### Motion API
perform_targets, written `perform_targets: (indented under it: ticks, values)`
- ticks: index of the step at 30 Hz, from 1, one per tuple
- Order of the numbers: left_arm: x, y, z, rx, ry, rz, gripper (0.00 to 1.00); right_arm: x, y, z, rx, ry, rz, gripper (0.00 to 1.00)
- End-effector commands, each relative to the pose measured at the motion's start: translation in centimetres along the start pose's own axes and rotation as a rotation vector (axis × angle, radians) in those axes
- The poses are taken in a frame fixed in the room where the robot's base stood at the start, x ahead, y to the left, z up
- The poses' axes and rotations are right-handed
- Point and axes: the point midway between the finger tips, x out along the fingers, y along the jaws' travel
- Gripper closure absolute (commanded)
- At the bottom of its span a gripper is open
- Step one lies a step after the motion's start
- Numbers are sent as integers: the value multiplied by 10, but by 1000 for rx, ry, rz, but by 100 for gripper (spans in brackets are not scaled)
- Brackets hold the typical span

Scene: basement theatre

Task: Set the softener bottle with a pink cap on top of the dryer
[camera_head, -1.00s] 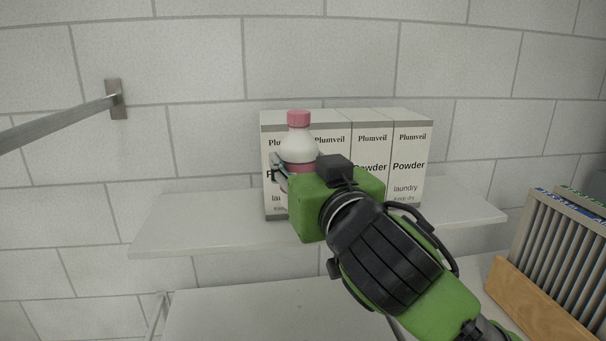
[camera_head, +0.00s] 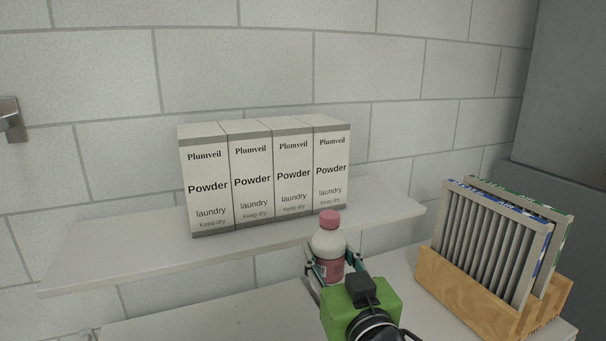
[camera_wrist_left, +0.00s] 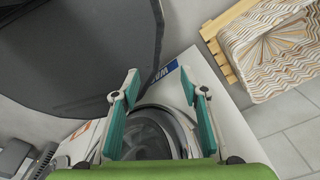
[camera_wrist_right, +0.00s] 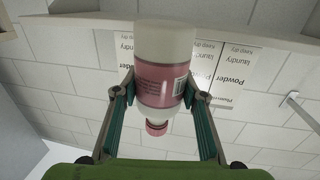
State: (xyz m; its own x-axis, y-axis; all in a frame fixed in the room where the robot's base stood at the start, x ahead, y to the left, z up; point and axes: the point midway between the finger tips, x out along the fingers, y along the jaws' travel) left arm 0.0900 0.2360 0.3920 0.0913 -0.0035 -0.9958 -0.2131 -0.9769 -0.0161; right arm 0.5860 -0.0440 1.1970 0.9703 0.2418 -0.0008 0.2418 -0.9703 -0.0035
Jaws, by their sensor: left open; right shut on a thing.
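The softener bottle (camera_head: 329,245) is white with a pink cap and a pink label. It is upright in the head view, in front of the wall shelf's right part. My right gripper (camera_head: 335,271) is shut on it around the label; the right wrist view shows the bottle (camera_wrist_right: 163,82) between the fingers of that gripper (camera_wrist_right: 160,92). A white top surface (camera_head: 215,318), perhaps the dryer's, lies below the shelf; I cannot tell whether the bottle touches it. My left gripper (camera_wrist_left: 157,103) is open and empty above a white machine with a round dark door (camera_wrist_left: 150,135).
Several powder boxes (camera_head: 250,180) stand in a row on the wall shelf (camera_head: 120,250). A wooden rack (camera_head: 470,292) with panel filters stands on the white surface at the right. A patterned cushion (camera_wrist_left: 270,45) in a wooden frame lies on the floor side. The white surface's left part is clear.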

Motion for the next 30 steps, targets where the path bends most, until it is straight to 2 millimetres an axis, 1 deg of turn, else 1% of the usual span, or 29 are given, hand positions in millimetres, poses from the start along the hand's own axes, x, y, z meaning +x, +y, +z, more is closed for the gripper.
perform_targets:
  ticks: [1,3,8,15,24,30]
  values:
    - [0,0,0,0,0,0,60,-6,10,13,2,-6,21,89]
    - [0,0,0,0,0,0,60,-14,22,27,2,-6,51,89]
    - [0,0,0,0,0,0,60,-35,47,56,0,-5,111,89]
    - [0,0,0,0,0,0,60,-72,78,96,1,-5,184,89]
    - [0,0,0,0,0,0,60,-122,103,134,2,-4,238,89]
    - [0,0,0,0,0,0,60,-147,110,148,1,0,246,89]
